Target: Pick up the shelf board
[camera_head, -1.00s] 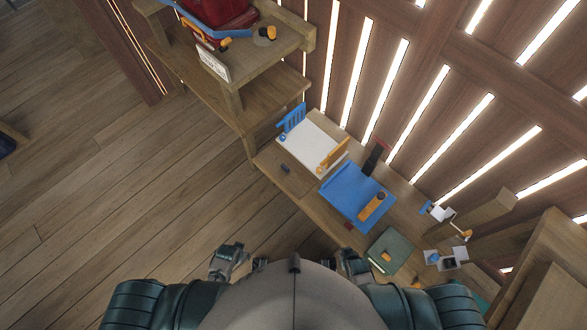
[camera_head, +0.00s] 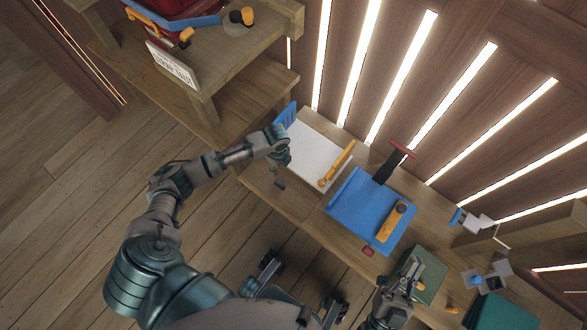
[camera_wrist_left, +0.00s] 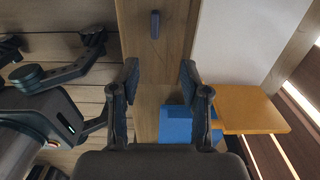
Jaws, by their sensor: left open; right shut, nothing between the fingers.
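I cannot tell for sure which piece is the shelf board; wooden boards form the bench top (camera_head: 300,212) and the stepped shelf (camera_head: 240,85). My left gripper (camera_head: 277,168) reaches over the bench beside a white panel (camera_head: 308,160). In the left wrist view my left gripper (camera_wrist_left: 160,75) is open and empty, with bare wood between its fingers and a small dark piece (camera_wrist_left: 155,24) ahead. An orange flat piece (camera_wrist_left: 250,108) lies to the right, by the white panel. My right gripper (camera_head: 412,272) is shut and empty near the green box (camera_head: 428,284).
A sign (camera_head: 172,65) and a red case (camera_head: 190,12) are at the stepped shelf. A slatted wall is behind the bench. The floor (camera_head: 150,140) at left is open.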

